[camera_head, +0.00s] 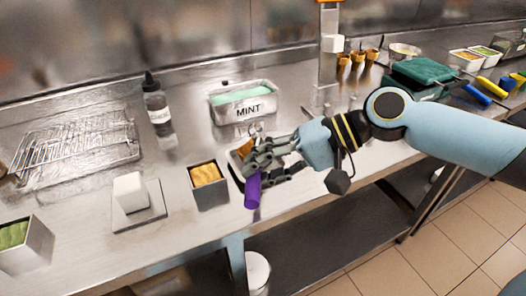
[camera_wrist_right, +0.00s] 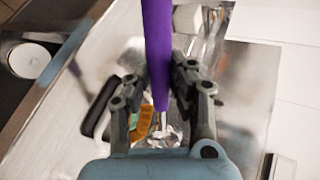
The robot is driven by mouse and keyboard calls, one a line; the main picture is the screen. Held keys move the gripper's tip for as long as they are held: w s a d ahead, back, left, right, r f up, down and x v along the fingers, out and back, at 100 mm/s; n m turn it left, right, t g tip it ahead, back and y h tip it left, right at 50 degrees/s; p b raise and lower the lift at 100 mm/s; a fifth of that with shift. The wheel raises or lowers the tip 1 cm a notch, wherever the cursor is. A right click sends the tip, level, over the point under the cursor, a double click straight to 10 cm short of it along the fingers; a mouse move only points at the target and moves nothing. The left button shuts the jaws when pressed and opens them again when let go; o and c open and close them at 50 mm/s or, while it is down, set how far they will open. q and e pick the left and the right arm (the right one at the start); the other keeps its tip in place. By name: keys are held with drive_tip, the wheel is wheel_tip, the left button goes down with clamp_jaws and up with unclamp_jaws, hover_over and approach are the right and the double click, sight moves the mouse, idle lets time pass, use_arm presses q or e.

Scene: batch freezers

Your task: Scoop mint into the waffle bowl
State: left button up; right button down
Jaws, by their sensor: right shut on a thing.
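My right gripper (camera_head: 262,160) is shut on the purple handle (camera_head: 252,190) of a scoop, in front of the mint tub. In the right wrist view the purple handle (camera_wrist_right: 157,50) runs between the fingers (camera_wrist_right: 160,85), with shiny metal (camera_wrist_right: 165,132) at its lower end. The mint tub (camera_head: 243,108), a metal pan labelled MINT with pale green contents, stands just behind the gripper. An orange-brown piece, probably the waffle bowl (camera_wrist_right: 143,122), lies beside the scoop, partly hidden by the fingers. Some green shows near it. My left gripper is out of view.
A metal box of yellow-brown bits (camera_head: 206,174) and a white block (camera_head: 130,190) stand left of the gripper. A dark-capped bottle (camera_head: 156,105) and a wire rack (camera_head: 75,150) are farther left.

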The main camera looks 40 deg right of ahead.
drive_tip(key=p, duration=0.1)
drive_tip(key=r+g+h+p, duration=0.1)
drive_tip(key=p, duration=0.1)
drive_tip(key=shift+w+a+r+g+h, duration=0.15)
drive_tip(key=shift+w+a+g+h, duration=0.1)
drive_tip(key=shift+g+h, duration=0.05)
drive_tip(key=shift+w+g+h+p, duration=0.15)
drive_tip(key=shift+g+h+p, duration=0.25)
drive_tip(key=shift+p, duration=0.1)
drive_tip(key=shift+w+a+g+h, duration=0.15)
drive_tip(key=shift+a+g+h, duration=0.1)
drive_tip(key=shift+g+h, duration=0.45)
drive_tip(key=g+h+p, duration=0.1)
drive_tip(key=p, duration=0.3)
drive_tip(key=g+h+p, duration=0.1)
drive_tip(key=shift+w+a+r+m+g+h+p, duration=0.2)
drive_tip(key=shift+a+r+m+g+h+p, duration=0.1)
drive_tip(key=shift+r+p, duration=0.1)
drive_tip(key=shift+w+r+g+h, duration=0.15)
drive_tip(key=shift+r+g+h, duration=0.75)
drive_tip(key=shift+r+h, duration=0.1)
drive_tip(key=shift+a, duration=0.1)
drive_tip(key=shift+w, duration=0.1)
